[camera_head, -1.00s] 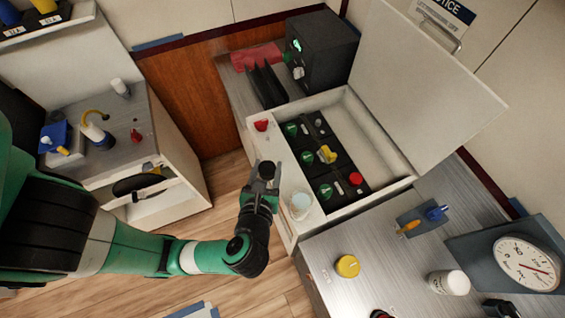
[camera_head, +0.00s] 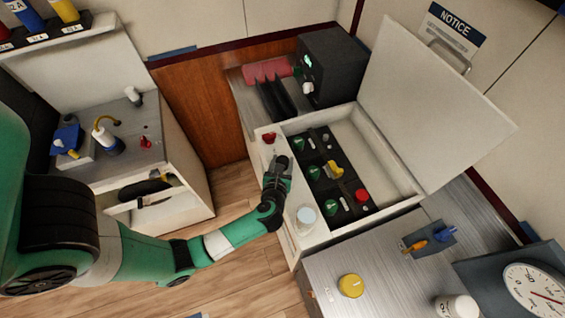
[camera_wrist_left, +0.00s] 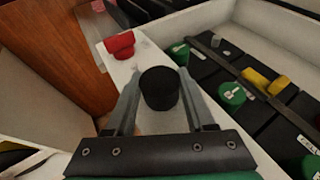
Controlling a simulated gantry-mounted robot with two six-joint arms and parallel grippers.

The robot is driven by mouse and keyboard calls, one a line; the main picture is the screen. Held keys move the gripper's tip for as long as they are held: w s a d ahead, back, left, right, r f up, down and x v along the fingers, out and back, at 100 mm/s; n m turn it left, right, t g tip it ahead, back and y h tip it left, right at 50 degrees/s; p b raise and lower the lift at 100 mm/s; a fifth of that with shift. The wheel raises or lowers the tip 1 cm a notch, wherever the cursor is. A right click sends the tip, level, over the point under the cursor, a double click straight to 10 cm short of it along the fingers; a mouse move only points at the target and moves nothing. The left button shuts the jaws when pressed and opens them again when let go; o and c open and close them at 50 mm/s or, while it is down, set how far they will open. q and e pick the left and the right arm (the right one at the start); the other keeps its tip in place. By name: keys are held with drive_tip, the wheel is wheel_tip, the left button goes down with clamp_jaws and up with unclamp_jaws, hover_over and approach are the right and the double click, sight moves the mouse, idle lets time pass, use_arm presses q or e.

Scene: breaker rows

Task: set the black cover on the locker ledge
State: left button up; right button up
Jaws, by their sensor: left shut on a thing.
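My left gripper (camera_head: 279,163) is over the white ledge (camera_head: 292,214) along the near side of the open locker. In the left wrist view, the gripper (camera_wrist_left: 159,78) is shut on the black cover (camera_wrist_left: 159,90), a short dark cylinder held upright between its two fingers. The ledge (camera_wrist_left: 152,62) lies beneath the cover; whether they touch is hard to tell. In the head view the cover is hard to make out against the dark gripper. My right gripper is not in view.
A red cover (camera_head: 269,138) stands on the ledge just beyond my gripper and a pale cup-like piece (camera_head: 306,216) nearer. The locker holds breakers with green, yellow and red knobs (camera_head: 335,170). Its lid (camera_head: 440,100) stands open. A metal counter (camera_head: 375,262) is at right.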

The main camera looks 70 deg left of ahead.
use_arm(q)
drive_tip(key=shift+f, duration=0.2)
drive_tip(key=shift+f, duration=0.15)
drive_tip(key=o, duration=1.3)
drive_tip(key=shift+r, duration=0.25)
drive_tip(key=v, duration=1.2)
drive_tip(key=shift+d+f, duration=0.1)
drive_tip(key=shift+f, duration=0.05)
drive_tip(key=shift+w, duration=0.15)
